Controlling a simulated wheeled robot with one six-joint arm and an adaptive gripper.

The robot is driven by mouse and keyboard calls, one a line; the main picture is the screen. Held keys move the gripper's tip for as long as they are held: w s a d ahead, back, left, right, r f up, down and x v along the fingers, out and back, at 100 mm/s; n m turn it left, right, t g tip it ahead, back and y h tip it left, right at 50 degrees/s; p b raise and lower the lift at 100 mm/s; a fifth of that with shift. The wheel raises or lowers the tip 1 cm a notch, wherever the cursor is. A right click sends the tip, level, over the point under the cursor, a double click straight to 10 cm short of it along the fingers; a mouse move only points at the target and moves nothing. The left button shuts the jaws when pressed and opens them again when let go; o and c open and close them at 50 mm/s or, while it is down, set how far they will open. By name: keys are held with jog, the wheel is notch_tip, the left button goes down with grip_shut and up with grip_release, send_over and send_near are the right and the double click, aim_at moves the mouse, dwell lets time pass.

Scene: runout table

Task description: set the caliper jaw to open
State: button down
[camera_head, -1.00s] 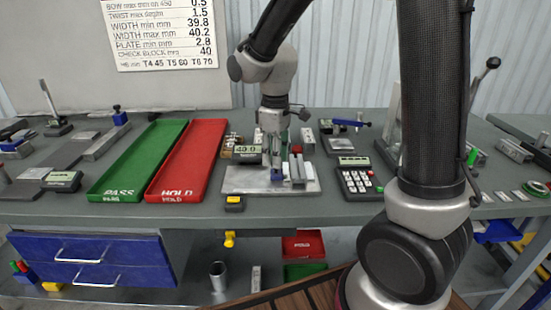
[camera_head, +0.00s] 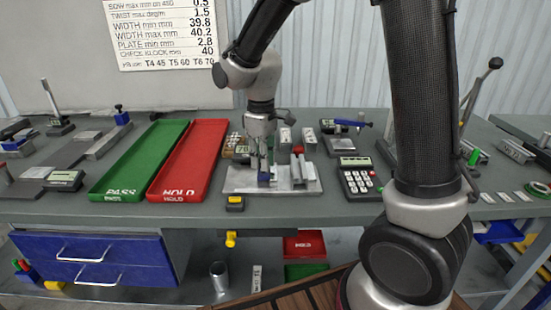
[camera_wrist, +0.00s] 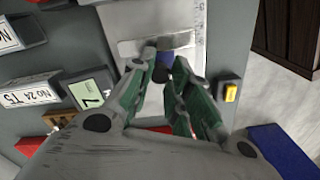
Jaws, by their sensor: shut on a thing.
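The caliper has a pale metal base plate (camera_head: 235,185), also in the wrist view (camera_wrist: 150,15), and a small display (camera_head: 242,150) partly behind my gripper. The display also shows in the wrist view (camera_wrist: 92,92), where a 7 is readable. A small blue caliper jaw piece (camera_head: 264,177) is between my fingertips; it shows in the wrist view (camera_wrist: 162,70) too. My gripper (camera_head: 264,172) points down and is shut on this blue piece, low over the plate. Upright metal blocks (camera_head: 304,172) stand on the plate to its right, apart from my fingers.
A green PASS tray (camera_head: 118,193) and a red HOLD tray (camera_head: 167,193) lie left of the plate. A small yellow-and-black box (camera_head: 235,203) sits at the front edge. A keypad (camera_head: 358,180) is at the right. Several labelled blocks (camera_head: 284,138) stand behind.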

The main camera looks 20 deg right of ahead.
jog(key=shift+w+a+r, duration=0.1)
jog(key=shift+w+a, duration=0.15)
jog(key=shift+a, duration=0.35)
jog(key=shift+w+a, duration=0.2)
jog(key=shift+a, duration=0.4)
jog(key=c, duration=1.6)
grip_release()
jog(key=shift+a, duration=0.15)
jog(key=shift+o, duration=0.2)
notch_tip(320, 180, up, 12)
